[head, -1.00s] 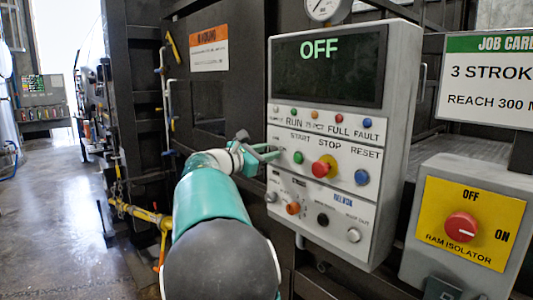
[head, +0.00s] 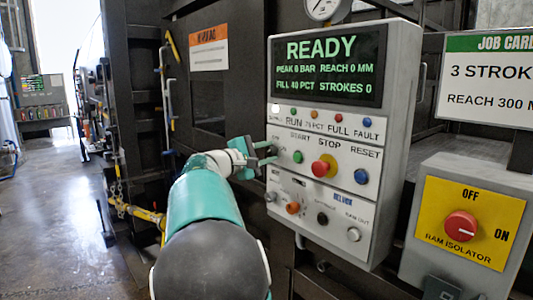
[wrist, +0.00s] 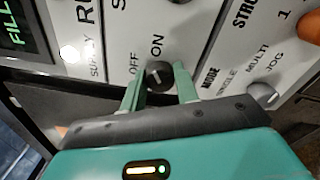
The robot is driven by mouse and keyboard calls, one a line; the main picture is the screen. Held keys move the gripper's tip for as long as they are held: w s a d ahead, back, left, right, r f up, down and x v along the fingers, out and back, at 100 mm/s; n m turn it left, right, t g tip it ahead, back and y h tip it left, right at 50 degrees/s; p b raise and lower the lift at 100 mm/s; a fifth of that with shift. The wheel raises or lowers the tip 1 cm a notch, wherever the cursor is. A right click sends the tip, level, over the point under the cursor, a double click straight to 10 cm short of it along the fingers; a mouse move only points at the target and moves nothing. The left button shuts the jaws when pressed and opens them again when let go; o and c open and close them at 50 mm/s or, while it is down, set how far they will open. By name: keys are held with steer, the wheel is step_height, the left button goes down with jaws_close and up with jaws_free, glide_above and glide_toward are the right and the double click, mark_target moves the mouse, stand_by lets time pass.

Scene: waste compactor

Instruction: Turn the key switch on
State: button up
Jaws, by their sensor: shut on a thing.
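The key switch (wrist: 158,74) is a small dark round knob with a light mark, beside the printed words OFF and ON in the wrist view. My gripper (wrist: 160,84) has one green finger on each side of it and is shut on it. In the head view my gripper (head: 268,155) is at the left edge of the grey control panel (head: 395,130), and its jaws hide the switch. The panel's display (head: 325,65) reads READY with green lines of text. The supply lamp (wrist: 69,54) glows white.
A red stop button (head: 320,168), a green start button (head: 297,157) and a blue reset button (head: 361,177) are right of my gripper. An orange knob (head: 293,208) is below. A red ram isolator (head: 460,226) on a yellow plate stands at the right.

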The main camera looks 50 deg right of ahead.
steer(key=shift+m, duration=0.4)
steer(key=o, duration=1)
steer(key=shift+c, duration=0.2)
steer(key=shift+a, duration=0.1)
steer(key=v, duration=1.3)
steer(key=shift+a, duration=0.35)
steer(key=shift+w, duration=0.1)
steer(key=shift+f, duration=0.15)
